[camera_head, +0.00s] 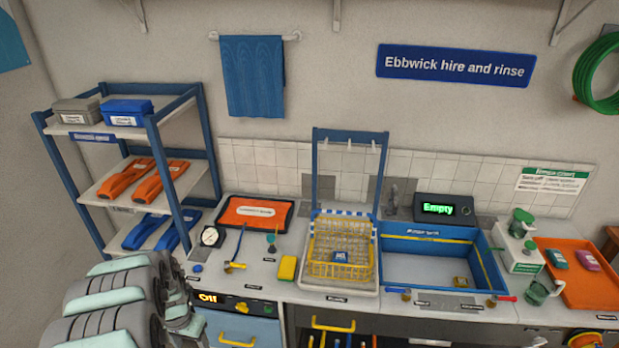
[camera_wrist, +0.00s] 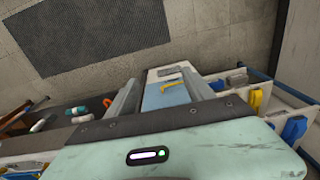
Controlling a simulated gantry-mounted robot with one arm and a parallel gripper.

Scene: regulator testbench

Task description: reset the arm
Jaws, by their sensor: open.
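My arm (camera_head: 118,302) reaches in from the lower left of the head view, in front of the shelf rack and the left end of the counter. My gripper (camera_wrist: 160,80) shows in the wrist view as two grey fingers standing apart, with nothing between them. Beyond the fingers are a blue front (camera_wrist: 165,96) and a yellow handle (camera_wrist: 172,85), apart from them. In the head view the fingertips are hard to make out.
A blue-framed rack (camera_head: 152,128) with boxes and orange and blue items stands at left. The counter holds a yellow basket (camera_head: 340,262), a blue basin (camera_head: 430,262), an orange tray (camera_head: 590,285), a yellow sponge (camera_head: 287,268) and a display reading "Empty" (camera_head: 440,208).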

